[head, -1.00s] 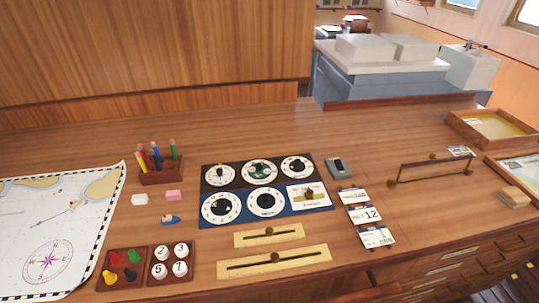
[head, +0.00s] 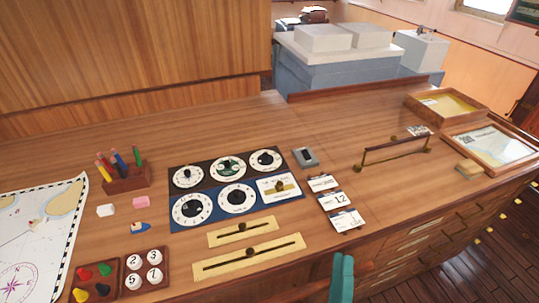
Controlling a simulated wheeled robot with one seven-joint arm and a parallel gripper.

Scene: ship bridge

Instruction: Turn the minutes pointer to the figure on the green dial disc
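A panel with two rows of round dials lies flat on the desk. The dark upper row holds a dial on the left (head: 187,175), a dial with a green centre (head: 228,167), and a dial on the right (head: 265,160). The blue lower row holds a large black-centred dial (head: 192,209), a second one (head: 237,197), and a white plate with a brass lever (head: 280,187). The pointers and the figure on the green part are too small to read, and I cannot tell which pointer is for minutes.
Brass slider plates (head: 249,257) lie in front of the panel. A grey switch box (head: 305,157) and number cards (head: 340,201) are to its right, a pencil holder (head: 127,178) to its left. A raised rail (head: 395,151) stands farther right. A teal shape (head: 342,278) rises at the bottom edge.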

